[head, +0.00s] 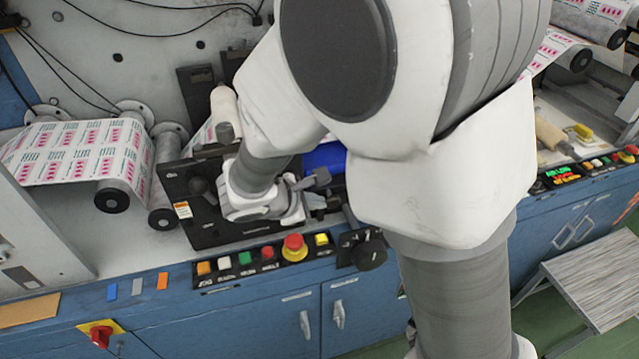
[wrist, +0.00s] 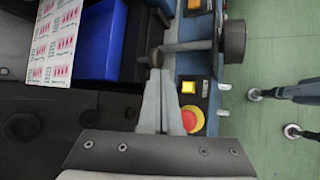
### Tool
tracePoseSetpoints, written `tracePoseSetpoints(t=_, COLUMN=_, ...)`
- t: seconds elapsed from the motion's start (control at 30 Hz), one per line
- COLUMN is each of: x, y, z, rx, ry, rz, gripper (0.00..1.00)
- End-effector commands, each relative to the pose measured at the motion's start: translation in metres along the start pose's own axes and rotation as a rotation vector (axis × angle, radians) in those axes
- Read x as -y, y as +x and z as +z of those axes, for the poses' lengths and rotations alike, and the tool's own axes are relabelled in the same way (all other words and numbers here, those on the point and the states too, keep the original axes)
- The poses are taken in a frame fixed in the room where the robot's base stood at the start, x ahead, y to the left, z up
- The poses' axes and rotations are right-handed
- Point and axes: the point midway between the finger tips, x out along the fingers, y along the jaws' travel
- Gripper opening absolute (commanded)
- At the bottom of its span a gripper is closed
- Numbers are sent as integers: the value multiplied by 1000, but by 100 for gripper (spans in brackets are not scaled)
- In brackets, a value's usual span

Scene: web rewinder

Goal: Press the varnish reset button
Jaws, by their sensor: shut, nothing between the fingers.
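No label reading varnish reset is legible, so I cannot tell which button it is. The front control panel (head: 235,270) carries a row of coloured buttons. A square yellow button (head: 321,240) is at its right end, beside a red mushroom button (head: 293,248) on a yellow base. In the wrist view the yellow button (wrist: 188,87) and red mushroom button (wrist: 191,122) lie just right of my gripper (wrist: 153,78). Its fingers are shut and empty, apart from both buttons in the picture. In the head view my arm partly hides my gripper (head: 318,190).
A black knob (head: 369,253) is right of the panel. A metal rod (wrist: 185,46) crosses just beyond my fingertips. A blue bin (wrist: 98,40) and printed web (wrist: 55,38) are left. Another panel (head: 585,172) is far right, above a step stool (head: 590,275).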

Motion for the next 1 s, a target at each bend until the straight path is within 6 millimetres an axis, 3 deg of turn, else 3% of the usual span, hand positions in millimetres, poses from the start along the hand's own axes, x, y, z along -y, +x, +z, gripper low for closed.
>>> tracePoseSetpoints(t=0.47, x=6, y=7, z=-5, rx=1, ry=3, rz=-2, gripper=0)
tracePoseSetpoints(t=1.0, x=41, y=56, z=-40, rx=0, ry=3, rz=-2, gripper=0)
